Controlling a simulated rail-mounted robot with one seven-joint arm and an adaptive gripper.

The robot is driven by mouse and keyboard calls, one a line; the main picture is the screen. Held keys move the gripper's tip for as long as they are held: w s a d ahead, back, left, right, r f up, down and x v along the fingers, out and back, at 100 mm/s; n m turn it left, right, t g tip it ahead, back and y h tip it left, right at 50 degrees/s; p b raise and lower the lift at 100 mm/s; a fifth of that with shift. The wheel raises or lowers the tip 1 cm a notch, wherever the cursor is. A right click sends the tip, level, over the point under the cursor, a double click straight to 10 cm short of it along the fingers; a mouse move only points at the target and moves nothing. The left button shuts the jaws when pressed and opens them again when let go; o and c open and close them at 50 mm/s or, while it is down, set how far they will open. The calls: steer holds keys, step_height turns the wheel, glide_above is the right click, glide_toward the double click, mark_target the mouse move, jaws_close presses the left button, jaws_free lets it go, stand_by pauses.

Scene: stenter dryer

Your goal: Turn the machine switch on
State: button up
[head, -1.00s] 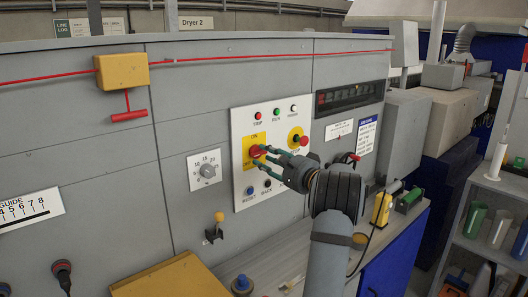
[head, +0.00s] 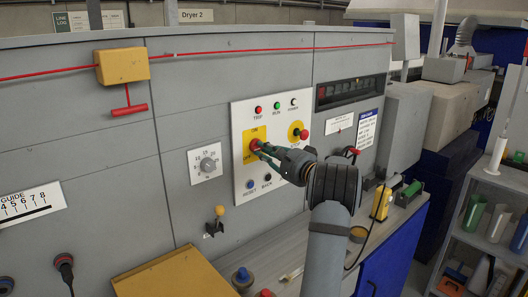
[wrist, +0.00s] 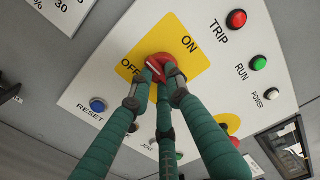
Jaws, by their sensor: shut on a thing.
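The machine switch (head: 254,143) is a red rotary knob on a yellow plate marked ON and OFF, on the white control panel (head: 240,112). In the wrist view the red knob (wrist: 152,58) sits between the ON label at upper right and the OFF label at left. A pale line on it slants toward upper left, partly covered by the fingers. My gripper (head: 261,149), with green fingers, is shut on the knob; the fingertips also show in the wrist view (wrist: 162,76). The fingers hide part of the knob and the panel's lower middle.
TRIP (head: 258,109), RUN (head: 276,105) and POWER (head: 294,102) lamps sit above the switch. A red button on a yellow plate (head: 297,128) is to its right, a blue RESET button (head: 250,183) below. A grey dial (head: 207,164) is left. A ledge (head: 215,265) runs below.

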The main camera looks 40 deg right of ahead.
steer(key=shift+m, duration=0.4)
jaws_close()
steer(key=m, duration=0.4)
steer(key=m+b, duration=0.1)
steer(key=m, duration=0.3)
steer(key=shift+a+r, duration=0.15)
steer(key=shift+a, duration=0.05)
steer(key=m+p, duration=0.1)
steer(key=m, duration=0.3)
steer(key=shift+r+m, duration=0.15)
steer(key=shift+m, duration=0.25)
steer(key=m+p, duration=0.2)
steer(key=m, duration=0.2)
steer(key=shift+p, duration=0.4)
steer(key=shift+m, duration=0.3)
steer(key=o, duration=0.8)
jaws_free()
steer(key=shift+o, duration=0.2)
